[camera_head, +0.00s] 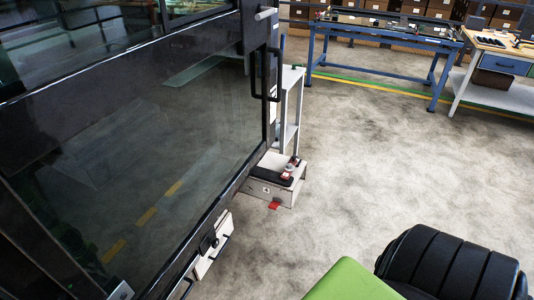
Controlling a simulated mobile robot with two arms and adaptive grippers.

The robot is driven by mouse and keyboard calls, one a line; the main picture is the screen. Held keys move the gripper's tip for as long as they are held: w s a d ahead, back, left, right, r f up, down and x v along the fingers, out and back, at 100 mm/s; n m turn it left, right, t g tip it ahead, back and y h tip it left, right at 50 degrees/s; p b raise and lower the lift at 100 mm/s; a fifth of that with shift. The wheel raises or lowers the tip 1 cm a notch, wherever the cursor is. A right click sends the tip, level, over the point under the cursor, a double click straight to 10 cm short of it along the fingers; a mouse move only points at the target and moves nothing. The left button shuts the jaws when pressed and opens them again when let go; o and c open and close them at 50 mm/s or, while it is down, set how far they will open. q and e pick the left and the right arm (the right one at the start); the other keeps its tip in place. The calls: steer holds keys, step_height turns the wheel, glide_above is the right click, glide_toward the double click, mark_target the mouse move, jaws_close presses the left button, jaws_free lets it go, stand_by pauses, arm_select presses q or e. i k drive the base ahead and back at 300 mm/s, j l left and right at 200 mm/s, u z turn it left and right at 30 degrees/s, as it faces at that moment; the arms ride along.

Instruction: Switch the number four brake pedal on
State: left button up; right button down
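No pedal that I can clearly tell as the number four brake pedal shows. A low white box (270,190) stands on the floor just beyond the dark cab, with small red and black parts on top too small to make out. A small red tab (274,205) sticks out near its base; I cannot tell if it is a pedal. A white fitting (213,245) with a black knob sits low at the cab's side. Neither of my grippers is in view.
The large dark glass-panelled cab (140,140) fills the left, with a black handle (268,75) at its edge. A blue-framed table (385,55) and a workbench (490,100) stand at the back. A green block (350,283) and black ribbed object (450,265) are close in front. The middle floor is clear.

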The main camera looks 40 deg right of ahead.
mark_target(275, 205)
steer(key=i+l, duration=0.1)
steer(key=l, duration=0.35)
steer(key=i+l, duration=0.1)
steer(key=l, duration=0.35)
steer(key=i+l, duration=0.1)
steer(key=l, duration=0.35)
steer(key=i+l, duration=0.1)
steer(key=l, duration=0.35)
steer(key=i+l+u, duration=0.1)
steer(key=l, duration=0.4)
steer(key=i+l, duration=0.1)
steer(key=l, duration=0.35)
